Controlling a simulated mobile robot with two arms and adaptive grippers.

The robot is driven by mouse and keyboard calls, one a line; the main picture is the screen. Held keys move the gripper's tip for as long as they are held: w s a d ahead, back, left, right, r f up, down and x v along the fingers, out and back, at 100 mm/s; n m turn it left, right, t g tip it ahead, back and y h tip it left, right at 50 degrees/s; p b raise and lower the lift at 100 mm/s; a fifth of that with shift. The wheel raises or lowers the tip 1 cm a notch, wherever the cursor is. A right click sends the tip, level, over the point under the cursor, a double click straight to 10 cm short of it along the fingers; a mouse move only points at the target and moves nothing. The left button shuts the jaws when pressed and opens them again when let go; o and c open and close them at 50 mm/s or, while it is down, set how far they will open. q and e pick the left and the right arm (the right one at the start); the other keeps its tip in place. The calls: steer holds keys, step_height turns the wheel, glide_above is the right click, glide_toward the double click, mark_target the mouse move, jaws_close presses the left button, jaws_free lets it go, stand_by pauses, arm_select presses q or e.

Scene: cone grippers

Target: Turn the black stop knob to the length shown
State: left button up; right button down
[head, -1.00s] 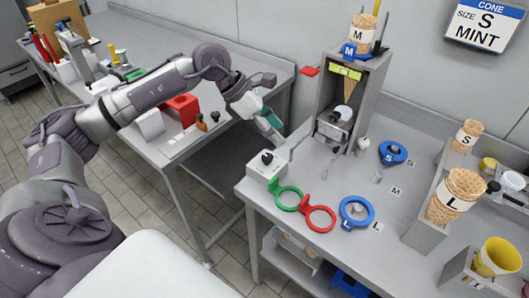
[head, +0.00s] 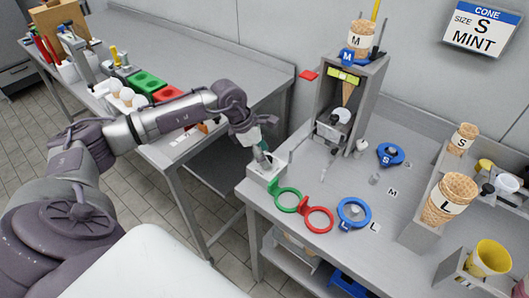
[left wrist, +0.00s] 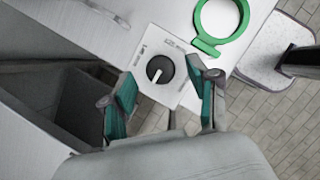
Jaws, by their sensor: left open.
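The black stop knob (left wrist: 160,69) with a white pointer line sits on a white box (head: 262,178) at the left edge of the counter. In the left wrist view the pointer slants toward the lower left; the small marks on the plate are unreadable. My left gripper (left wrist: 163,84) is open and points down over the box, with one teal finger on each side of the knob and gaps between. I cannot tell how far the fingertips are above it. In the head view the gripper (head: 261,155) mostly hides the knob. A wall sign (head: 482,28) reads cone size S, mint. My right gripper is out of view.
A green ring (head: 287,200) and a red ring (head: 318,220) lie just beside the box. A blue ring (head: 354,212) is further right. The grey cone stand (head: 375,85) rises behind, and a cone holder (head: 425,232) stands at the right.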

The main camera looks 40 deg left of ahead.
arm_select(q)
steer(key=shift+w+d+f, duration=0.1)
steer(key=shift+d+f, duration=0.05)
steer(key=shift+f, duration=0.35)
jaws_close()
